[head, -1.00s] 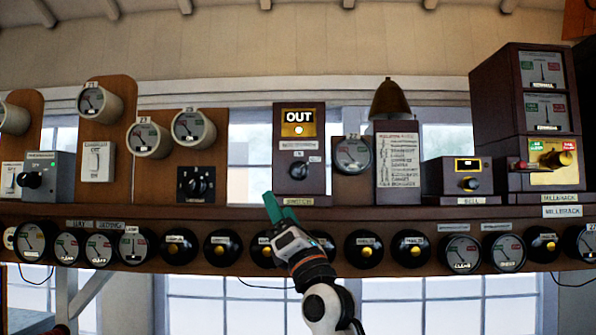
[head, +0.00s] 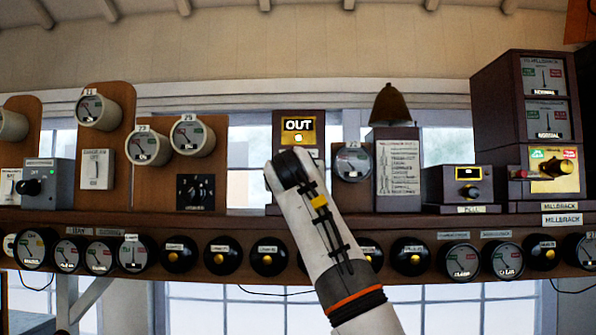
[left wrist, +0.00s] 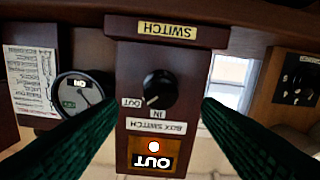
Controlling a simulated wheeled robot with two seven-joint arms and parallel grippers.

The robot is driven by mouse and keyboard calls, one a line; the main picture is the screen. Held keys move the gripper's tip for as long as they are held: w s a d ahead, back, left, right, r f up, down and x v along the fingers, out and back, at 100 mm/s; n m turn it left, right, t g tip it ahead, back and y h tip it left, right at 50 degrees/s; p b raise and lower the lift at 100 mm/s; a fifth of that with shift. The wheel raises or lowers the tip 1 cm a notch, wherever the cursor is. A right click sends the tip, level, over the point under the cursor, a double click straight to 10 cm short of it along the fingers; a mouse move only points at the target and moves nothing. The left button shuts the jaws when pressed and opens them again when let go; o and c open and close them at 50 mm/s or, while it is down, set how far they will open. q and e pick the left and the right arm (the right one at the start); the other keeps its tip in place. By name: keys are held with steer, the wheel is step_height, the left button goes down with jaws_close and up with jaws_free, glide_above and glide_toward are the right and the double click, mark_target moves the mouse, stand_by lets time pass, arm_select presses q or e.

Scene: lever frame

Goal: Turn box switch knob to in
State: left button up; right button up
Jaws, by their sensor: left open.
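The box switch (head: 299,131) is a dark wooden box with a lit yellow OUT sign; my arm hides its lower part in the head view. In the left wrist view the box switch (left wrist: 140,55) appears upside down, with its black round knob (left wrist: 157,88) in the middle. IN and OUT labels sit beside the knob, and the pointer lies toward the OUT label. My left gripper (left wrist: 160,125) is open, its two green fingers either side of the box, apart from the knob. In the head view my arm covers the fingers. My right gripper is not in view.
A dial gauge (head: 352,162) and a bell with a list box (head: 397,170) stand right of the box switch. A black rotary switch (head: 195,190) is on the left. A row of round black instruments runs along the shelf front below.

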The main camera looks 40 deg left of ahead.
arm_select(q)
steer(key=p+x, duration=0.2)
steer(key=x, duration=0.4)
steer(key=shift+p, duration=0.35)
steer(key=shift+c, duration=0.3)
steer(key=c, duration=0.9)
